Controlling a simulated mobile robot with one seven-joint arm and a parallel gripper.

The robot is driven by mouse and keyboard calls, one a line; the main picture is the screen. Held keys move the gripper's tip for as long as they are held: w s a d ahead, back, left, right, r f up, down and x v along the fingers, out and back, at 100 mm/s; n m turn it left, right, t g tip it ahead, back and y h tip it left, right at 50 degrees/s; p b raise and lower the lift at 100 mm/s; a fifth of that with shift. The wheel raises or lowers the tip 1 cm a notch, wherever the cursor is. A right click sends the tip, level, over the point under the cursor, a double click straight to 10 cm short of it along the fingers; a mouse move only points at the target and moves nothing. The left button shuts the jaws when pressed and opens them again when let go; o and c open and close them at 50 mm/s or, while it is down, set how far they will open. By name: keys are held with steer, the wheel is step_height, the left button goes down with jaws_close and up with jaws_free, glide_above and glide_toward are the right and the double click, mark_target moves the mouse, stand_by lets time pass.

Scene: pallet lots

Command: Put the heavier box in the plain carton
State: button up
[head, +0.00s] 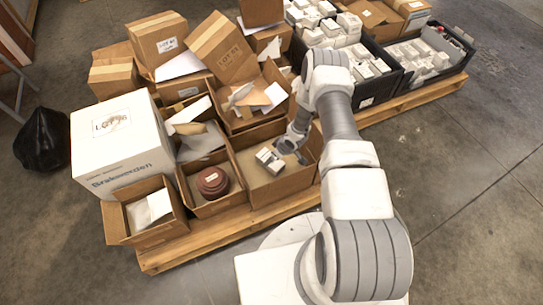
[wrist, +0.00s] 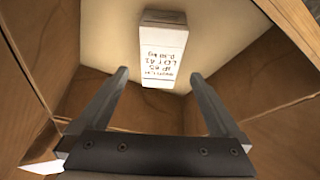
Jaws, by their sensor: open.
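Small white boxes (head: 268,158) lie inside an open brown carton (head: 285,188) at the front of the pallet; I cannot tell from the head view how many. In the wrist view one white box (wrist: 163,55) with an upside-down printed label lies on the carton floor. The label seems to read LOT 41 and a weight in kg, too small to be sure. My gripper (head: 288,145) is over this carton. In the wrist view its fingers (wrist: 160,82) are apart and empty, with the box beyond their tips. Which carton is the plain one I cannot tell.
An open carton (head: 198,208) with a reddish-brown round thing stands to the left, and another (head: 150,238) with white paper beyond it. A large white box (head: 120,150) stands at the left. Dark crates (head: 378,92) of white items are at the right. Floor is clear at right.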

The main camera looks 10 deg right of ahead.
steer(key=w+d+r+m+t+h+p, duration=0.1)
steer(key=d+r+m+h, duration=0.15)
steer(key=r, duration=1.95)
steer(key=w+d+r+m+h, duration=0.1)
steer(key=d+r+h, duration=0.15)
steer(key=r, duration=1.85)
steer(key=s+a+r+m, duration=0.1)
steer(key=s+r, duration=0.4)
steer(key=r, duration=0.2)
steer(key=s+r+m, duration=0.1)
steer(key=s+r, duration=0.4)
steer(key=r, duration=0.3)
steer(key=s+a+r+y, duration=0.1)
steer(key=s+a+r, duration=0.1)
steer(key=s, duration=0.7)
steer(key=s+a+r+m+t+y, duration=0.1)
steer(key=s+a+r, duration=0.2)
steer(key=s, duration=0.7)
steer(key=shift+s+a+r+y, duration=0.2)
steer(key=shift+a+r+y, duration=0.15)
steer(key=shift+r, duration=0.25)
